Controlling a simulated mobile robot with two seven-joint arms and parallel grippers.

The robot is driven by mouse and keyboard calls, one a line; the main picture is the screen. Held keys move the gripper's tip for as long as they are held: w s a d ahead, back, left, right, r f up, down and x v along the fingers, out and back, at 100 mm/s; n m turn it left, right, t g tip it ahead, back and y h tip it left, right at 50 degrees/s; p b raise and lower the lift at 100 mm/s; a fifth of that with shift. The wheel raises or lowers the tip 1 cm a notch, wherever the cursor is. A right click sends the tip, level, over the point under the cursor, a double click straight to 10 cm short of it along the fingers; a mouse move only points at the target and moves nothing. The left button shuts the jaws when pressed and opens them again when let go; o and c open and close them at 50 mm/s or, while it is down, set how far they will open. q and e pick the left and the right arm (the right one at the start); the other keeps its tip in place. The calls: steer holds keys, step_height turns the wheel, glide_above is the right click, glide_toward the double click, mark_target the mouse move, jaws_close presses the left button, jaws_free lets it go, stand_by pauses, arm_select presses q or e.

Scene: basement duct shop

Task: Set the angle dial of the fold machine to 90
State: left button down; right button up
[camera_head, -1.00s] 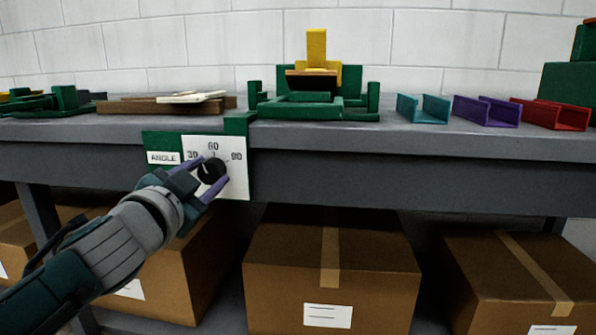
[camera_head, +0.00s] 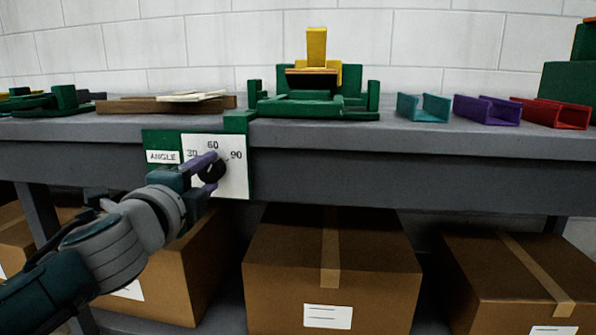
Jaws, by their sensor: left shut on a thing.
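The angle dial is a black round knob (camera_head: 212,173) on a white plate (camera_head: 232,184) marked 30, 60 and 90. The plate sits on a green panel with an ANGLE label (camera_head: 163,157), on the bench's front edge. My left gripper (camera_head: 209,167) is shut on the knob, its purple fingers on either side. The knob's pointer is too small and partly covered to read. The green and yellow fold machine (camera_head: 316,97) stands on the bench above, to the right of the dial. My right gripper is not in view.
The grey bench (camera_head: 420,137) holds teal (camera_head: 424,107), purple (camera_head: 487,110) and red (camera_head: 556,113) channel pieces at right, and flat boards (camera_head: 165,104) at left. Cardboard boxes (camera_head: 330,270) stand below the bench. The space before the bench's right half is clear.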

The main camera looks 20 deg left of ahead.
arm_select(q)
steer(key=m, duration=0.5)
steer(key=shift+m, duration=0.3)
stand_by(0.4)
steer(key=shift+c, duration=1.7)
jaws_free()
steer(key=shift+s, duration=0.1)
steer(key=shift+s+d, duration=0.15)
steer(key=shift+s, duration=0.25)
steer(key=p+v, duration=0.1)
steer(key=v, duration=0.8)
